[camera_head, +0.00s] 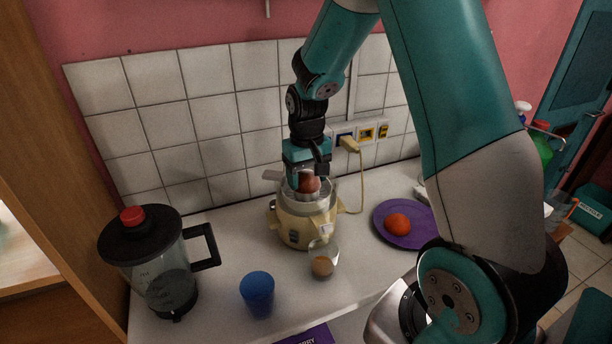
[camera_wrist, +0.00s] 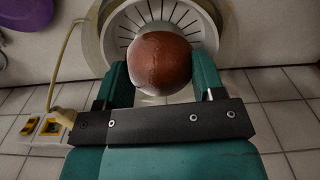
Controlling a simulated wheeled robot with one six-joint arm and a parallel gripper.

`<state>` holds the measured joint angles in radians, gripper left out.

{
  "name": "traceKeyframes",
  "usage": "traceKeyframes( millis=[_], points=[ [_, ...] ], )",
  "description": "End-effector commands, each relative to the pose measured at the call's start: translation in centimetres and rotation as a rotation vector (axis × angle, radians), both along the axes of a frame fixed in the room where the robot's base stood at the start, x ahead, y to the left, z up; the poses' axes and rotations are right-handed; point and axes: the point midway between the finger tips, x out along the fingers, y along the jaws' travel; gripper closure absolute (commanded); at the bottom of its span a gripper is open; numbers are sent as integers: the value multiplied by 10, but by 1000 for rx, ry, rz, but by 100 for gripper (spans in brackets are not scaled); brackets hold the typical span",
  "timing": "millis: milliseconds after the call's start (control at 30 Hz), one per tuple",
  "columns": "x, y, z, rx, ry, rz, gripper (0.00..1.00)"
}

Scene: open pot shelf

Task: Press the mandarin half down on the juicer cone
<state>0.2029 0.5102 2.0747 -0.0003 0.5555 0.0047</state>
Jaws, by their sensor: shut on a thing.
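The mandarin half (camera_head: 309,184) is a reddish-orange dome held at the top of the juicer. It also shows in the wrist view (camera_wrist: 160,63), rounded skin side toward the camera. My gripper (camera_head: 306,181) is shut on it, with a teal finger on either side, and points down over the juicer. The cream juicer (camera_head: 296,229) stands on the counter against the tiled wall. Its slotted strainer (camera_wrist: 124,25) shows around the fruit in the wrist view. The cone is hidden behind the fruit, so I cannot tell whether they touch.
A purple plate (camera_head: 381,228) with an orange fruit (camera_head: 397,224) lies right of the juicer. A small glass (camera_head: 323,263) stands in front of it. A blue cup (camera_head: 257,294) and a black-lidded jug (camera_head: 165,275) stand left. A yellow cord (camera_head: 361,185) runs to the wall socket.

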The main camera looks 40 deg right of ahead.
Motion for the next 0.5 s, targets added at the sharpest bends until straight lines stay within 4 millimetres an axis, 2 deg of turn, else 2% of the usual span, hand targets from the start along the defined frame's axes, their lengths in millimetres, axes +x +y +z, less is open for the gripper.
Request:
traceKeyframes(
  millis=[300,500],
  points=[
    [0,0,0,0,1,0,59],
    [0,0,8,0,1,0,59]
  ],
)
